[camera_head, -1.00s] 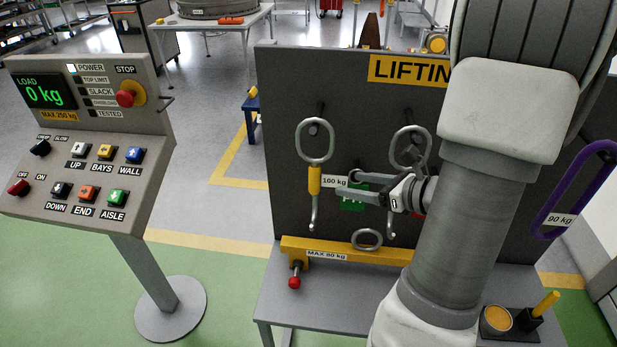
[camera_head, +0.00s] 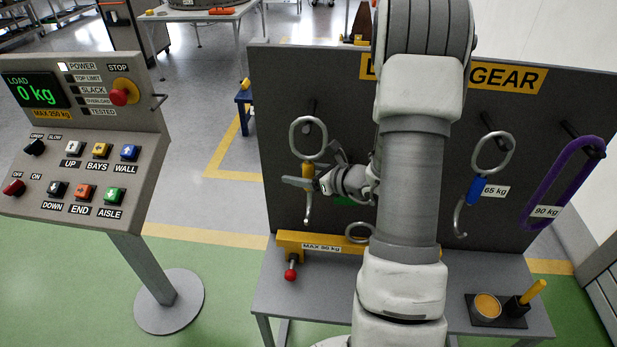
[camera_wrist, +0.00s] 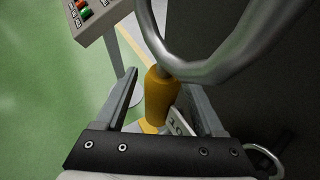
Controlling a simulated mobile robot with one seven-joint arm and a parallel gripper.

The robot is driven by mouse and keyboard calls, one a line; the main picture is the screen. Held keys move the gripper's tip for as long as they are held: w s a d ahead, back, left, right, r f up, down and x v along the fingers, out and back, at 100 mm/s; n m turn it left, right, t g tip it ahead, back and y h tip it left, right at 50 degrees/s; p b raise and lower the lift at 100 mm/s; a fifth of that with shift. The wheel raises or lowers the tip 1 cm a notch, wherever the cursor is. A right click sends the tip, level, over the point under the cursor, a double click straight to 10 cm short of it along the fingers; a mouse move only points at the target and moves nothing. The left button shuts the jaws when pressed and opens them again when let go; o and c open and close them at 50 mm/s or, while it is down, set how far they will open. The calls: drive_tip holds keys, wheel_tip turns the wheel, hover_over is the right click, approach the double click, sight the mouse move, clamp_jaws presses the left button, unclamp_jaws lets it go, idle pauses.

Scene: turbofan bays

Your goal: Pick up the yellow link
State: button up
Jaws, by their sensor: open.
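The yellow link (camera_head: 307,206) hangs on the left part of the dark board, with a steel ring above its yellow sleeve and a hook below. My gripper (camera_head: 297,177) is at the link's height, and its fingers cross in front of the upper sleeve. In the wrist view, the yellow sleeve (camera_wrist: 160,97) stands between the two spread fingers of my gripper (camera_wrist: 158,78). The fingers look apart from the sleeve, and the steel ring arches above it. Part of the link's label shows beside the sleeve.
A yellow beam (camera_head: 290,242) marked MAX 80 kg lies on the bench below. A blue link (camera_head: 478,190) and a purple sling (camera_head: 563,182) hang to the right. A control console (camera_head: 85,130) stands at the left. My arm hides the board's middle.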

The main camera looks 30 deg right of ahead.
drive_tip(key=shift+w+a+f, duration=0.15)
drive_tip(key=shift+w, duration=0.15)
drive_tip(key=shift+c, duration=0.2)
clamp_jaws()
idle(1.1)
